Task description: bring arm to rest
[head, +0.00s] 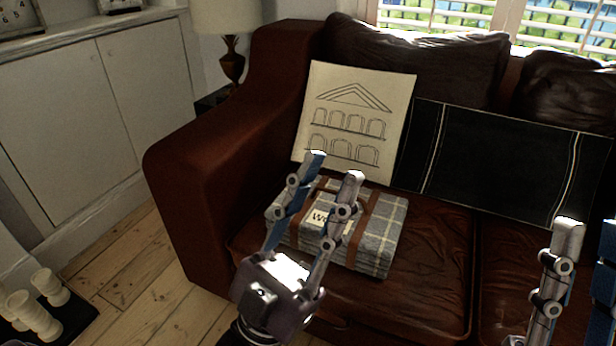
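My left gripper (334,166) is raised in front of the brown leather sofa (210,160). Its two fingers stand apart with nothing between them. Behind the fingers, a grey plaid folded bundle with brown straps and a white label (375,240) lies on the sofa seat. I cannot tell if the fingers touch it. My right gripper (590,228) shows at the lower right edge, with two fingers apart and the far one cut off by the frame. I see nothing between them.
A drawing of a building (350,125) and a dark panel (490,160) lean on the sofa back. A lamp (230,35) stands behind the sofa arm. A white cabinet (70,110) is at left. Pale turned pieces (35,315) sit on a dark surface lower left. Bare floorboards (130,255) lie between.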

